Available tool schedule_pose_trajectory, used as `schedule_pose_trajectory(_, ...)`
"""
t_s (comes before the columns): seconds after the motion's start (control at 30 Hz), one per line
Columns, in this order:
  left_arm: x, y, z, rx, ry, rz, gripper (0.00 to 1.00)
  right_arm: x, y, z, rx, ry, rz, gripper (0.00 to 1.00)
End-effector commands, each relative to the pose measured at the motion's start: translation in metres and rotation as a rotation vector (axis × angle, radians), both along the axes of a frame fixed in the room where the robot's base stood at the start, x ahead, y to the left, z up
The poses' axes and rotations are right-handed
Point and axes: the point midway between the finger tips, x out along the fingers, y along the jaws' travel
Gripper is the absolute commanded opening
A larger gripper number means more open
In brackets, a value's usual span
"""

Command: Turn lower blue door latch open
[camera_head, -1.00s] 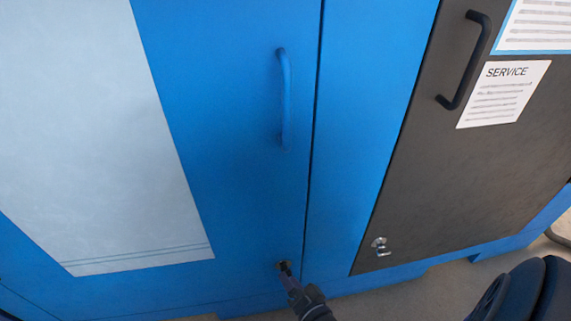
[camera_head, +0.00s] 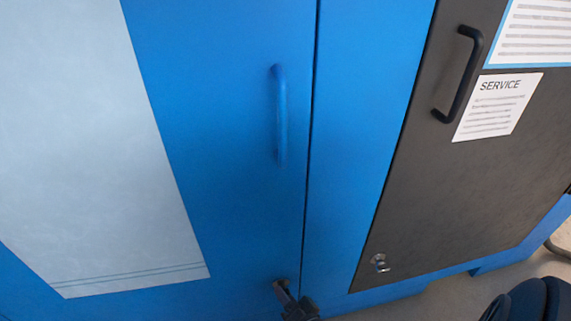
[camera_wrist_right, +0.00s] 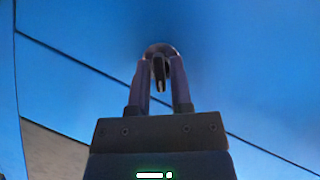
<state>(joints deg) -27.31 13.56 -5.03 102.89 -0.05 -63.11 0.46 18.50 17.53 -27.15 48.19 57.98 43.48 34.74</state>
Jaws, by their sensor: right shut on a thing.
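The blue door (camera_head: 220,130) fills the middle of the head view, with a blue vertical handle (camera_head: 280,115) on it. The lower latch (camera_head: 281,283) sits near the door's bottom right corner, mostly hidden by my gripper. My right gripper (camera_head: 287,295) reaches up to it from the bottom edge. In the right wrist view the latch (camera_wrist_right: 160,72) is a round fitting with a dark key-like piece. My right gripper's fingers (camera_wrist_right: 161,75) are closed in on this piece from both sides. My left gripper is not in view.
A dark grey service panel (camera_head: 440,170) with a black handle (camera_head: 460,75) and a small metal lock (camera_head: 380,262) stands to the right. Grey floor (camera_head: 400,308) shows below the cabinet. A pale panel (camera_head: 95,150) covers the door's left part.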

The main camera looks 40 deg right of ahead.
Motion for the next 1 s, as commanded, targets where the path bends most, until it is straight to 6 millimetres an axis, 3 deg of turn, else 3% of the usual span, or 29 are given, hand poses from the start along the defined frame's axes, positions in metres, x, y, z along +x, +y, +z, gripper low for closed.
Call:
schedule_pose_trajectory(0.27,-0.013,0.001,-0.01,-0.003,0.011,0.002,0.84,0.0,0.001,0.002,-0.07,0.044,-0.001,0.0)
schedule_pose_trajectory(0.7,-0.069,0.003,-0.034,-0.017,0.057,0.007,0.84,0.0,0.002,0.003,-0.391,0.244,-0.002,0.0)
schedule_pose_trajectory(1.0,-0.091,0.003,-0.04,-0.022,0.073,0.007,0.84,0.001,0.003,0.002,-0.608,0.378,0.0,0.0)
